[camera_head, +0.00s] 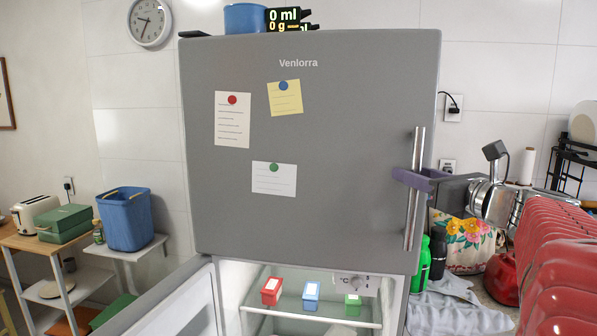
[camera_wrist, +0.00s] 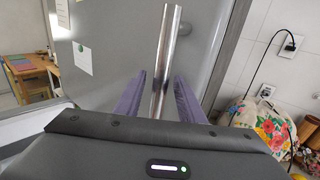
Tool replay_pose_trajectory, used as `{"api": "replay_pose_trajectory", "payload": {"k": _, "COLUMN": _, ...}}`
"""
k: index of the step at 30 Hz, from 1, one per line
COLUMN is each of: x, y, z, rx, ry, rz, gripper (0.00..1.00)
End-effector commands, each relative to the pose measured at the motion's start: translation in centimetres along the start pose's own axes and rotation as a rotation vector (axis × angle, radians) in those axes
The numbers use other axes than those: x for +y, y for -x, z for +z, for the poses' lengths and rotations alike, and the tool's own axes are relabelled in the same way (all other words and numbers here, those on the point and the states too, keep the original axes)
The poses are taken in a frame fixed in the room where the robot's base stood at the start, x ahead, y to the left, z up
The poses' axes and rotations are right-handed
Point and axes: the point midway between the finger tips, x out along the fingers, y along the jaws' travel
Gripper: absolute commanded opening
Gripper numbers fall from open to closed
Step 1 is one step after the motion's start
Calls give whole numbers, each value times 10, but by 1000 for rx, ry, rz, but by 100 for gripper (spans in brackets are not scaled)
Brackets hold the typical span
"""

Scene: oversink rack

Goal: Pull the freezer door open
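The freezer door (camera_head: 330,130) is the large grey upper door, marked "Venlorra", and it looks shut. Its vertical metal handle (camera_head: 414,205) is near the door's right edge. My gripper (camera_head: 412,178) reaches in from the right with its purple fingers at the handle's middle height. In the wrist view, the handle (camera_wrist: 168,45) stands between the two fingers of my gripper (camera_wrist: 160,95), with a narrow gap visible on each side. The fingers are around the handle but not closed on it. Exact fingertip depth is hard to tell.
The lower fridge door (camera_head: 175,305) stands open to the left, showing lit shelves with small boxes (camera_head: 311,295).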

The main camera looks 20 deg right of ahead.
Motion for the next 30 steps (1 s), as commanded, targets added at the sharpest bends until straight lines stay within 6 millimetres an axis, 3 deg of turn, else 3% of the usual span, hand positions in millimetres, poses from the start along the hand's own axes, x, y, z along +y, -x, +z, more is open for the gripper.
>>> {"api": "replay_pose_trajectory", "payload": {"k": 16, "x": 0, "y": 0, "z": 0, "rx": 0, "ry": -1, "rz": 1, "gripper": 0}}
{"api": "replay_pose_trajectory", "payload": {"k": 25, "x": 0, "y": 0, "z": 0, "rx": 0, "ry": -1, "rz": 1, "gripper": 0}}
{"api": "replay_pose_trajectory", "payload": {"k": 26, "x": 11, "y": 1, "z": 1, "rx": -1, "ry": 1, "rz": 2, "gripper": 0}}
{"api": "replay_pose_trajectory", "payload": {"k": 30, "x": 3, "y": -1, "z": 0, "rx": 0, "ry": 0, "rz": 3, "gripper": 0}}
